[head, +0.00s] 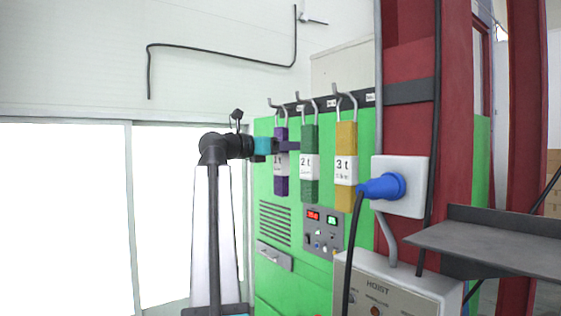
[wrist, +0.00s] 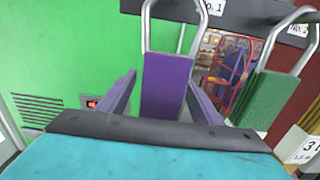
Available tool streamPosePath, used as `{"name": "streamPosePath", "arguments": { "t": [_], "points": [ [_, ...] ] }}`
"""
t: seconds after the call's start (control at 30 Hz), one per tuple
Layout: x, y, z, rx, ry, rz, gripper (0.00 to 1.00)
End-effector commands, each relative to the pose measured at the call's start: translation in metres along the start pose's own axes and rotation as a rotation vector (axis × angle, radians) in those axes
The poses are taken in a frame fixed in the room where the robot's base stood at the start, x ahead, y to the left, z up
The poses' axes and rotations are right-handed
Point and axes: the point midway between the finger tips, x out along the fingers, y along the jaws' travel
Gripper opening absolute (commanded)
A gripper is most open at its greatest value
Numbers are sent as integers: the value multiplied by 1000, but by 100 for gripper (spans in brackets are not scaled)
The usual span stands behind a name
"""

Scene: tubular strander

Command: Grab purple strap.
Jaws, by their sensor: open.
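The purple strap (head: 281,186) hangs from the leftmost hook of a rack on the green panel, with a white "1 t" label partly hidden by my gripper. In the wrist view the purple strap (wrist: 166,82) hangs upright from a metal loop under the "No. 1" tag. My gripper (head: 288,146) is at the strap's upper part. In the wrist view my gripper (wrist: 161,82) is open, with one dark finger on each side of the strap and a visible gap on both sides. Whether the strap lies fully between the fingertips in depth, I cannot tell.
A green "2 t" strap (head: 309,187) hangs close to the right, also in the wrist view (wrist: 262,95). A yellow "3 t" strap (head: 345,195) hangs beyond it. A control panel (head: 323,228) sits below. A blue plug (head: 382,187) and a grey shelf (head: 490,245) stand at right.

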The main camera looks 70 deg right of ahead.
Motion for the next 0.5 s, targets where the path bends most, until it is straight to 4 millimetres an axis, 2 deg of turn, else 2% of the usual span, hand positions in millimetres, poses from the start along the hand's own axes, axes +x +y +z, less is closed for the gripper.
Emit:
{"name": "streamPosePath", "arguments": {
  "t": [0.1, 0.4, 0.5],
  "points": [
    [0, 0, 0, 0, 0, 0, 58],
    [0, 0, 0, 0, 0, 0, 7],
    [0, 0, 1, 0, -2, 1, 5]
  ]
}}
